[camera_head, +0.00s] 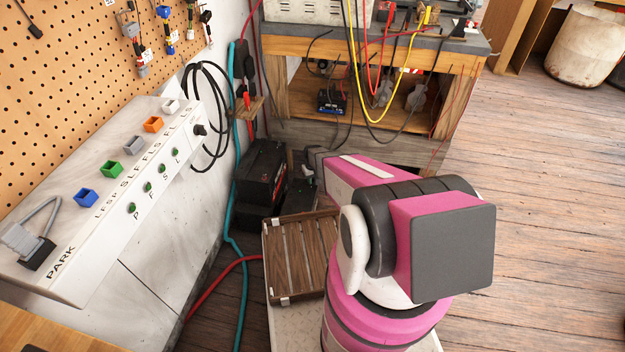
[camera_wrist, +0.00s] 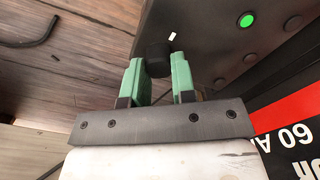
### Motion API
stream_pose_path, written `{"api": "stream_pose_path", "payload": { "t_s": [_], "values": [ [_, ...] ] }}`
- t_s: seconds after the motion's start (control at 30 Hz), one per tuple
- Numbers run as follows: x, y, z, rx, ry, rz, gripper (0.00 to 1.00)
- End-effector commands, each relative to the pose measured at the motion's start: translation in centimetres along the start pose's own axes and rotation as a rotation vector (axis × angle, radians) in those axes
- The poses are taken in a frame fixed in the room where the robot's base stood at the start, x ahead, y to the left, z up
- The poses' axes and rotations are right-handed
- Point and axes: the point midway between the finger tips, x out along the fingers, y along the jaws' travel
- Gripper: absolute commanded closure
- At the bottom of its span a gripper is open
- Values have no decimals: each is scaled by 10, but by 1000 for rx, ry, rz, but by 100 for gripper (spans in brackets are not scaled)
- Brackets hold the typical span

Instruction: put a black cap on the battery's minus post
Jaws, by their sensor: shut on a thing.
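The battery (camera_head: 262,178) is a black box on the floor by the white wall in the head view. In the wrist view its dark top (camera_wrist: 218,32) fills the upper right, with a lit green round spot and a red and black label on its side. My gripper (camera_wrist: 158,80) has green fingers shut on a black cap (camera_wrist: 158,57), which sits between the fingertips at the near end of the battery top. A small white mark shows just beyond the cap. No minus post shows; I cannot tell whether the cap touches one. My arm hides the gripper in the head view.
A wooden slatted crate (camera_head: 300,254) stands in front of the battery. A workbench (camera_head: 362,118) with hanging cables stands behind. A teal hose (camera_head: 237,200) and a red hose (camera_head: 222,286) run past on the left. The wooden floor at right is clear.

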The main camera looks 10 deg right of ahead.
Motion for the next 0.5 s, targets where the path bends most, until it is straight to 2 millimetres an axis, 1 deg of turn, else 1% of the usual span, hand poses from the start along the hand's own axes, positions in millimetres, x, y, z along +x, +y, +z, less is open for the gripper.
{"api": "stream_pose_path", "payload": {
  "t_s": [0.1, 0.13, 0.17, 0.2, 0.5],
  "values": [
    [0, 0, 0, 0, 0, 0, 87],
    [0, 0, 0, 0, 0, 0, 69],
    [0, 0, 0, 0, 0, 0, 59],
    [0, 0, 0, 0, 0, 0, 46],
    [0, 0, 0, 0, 0, 0, 46]
  ]
}}
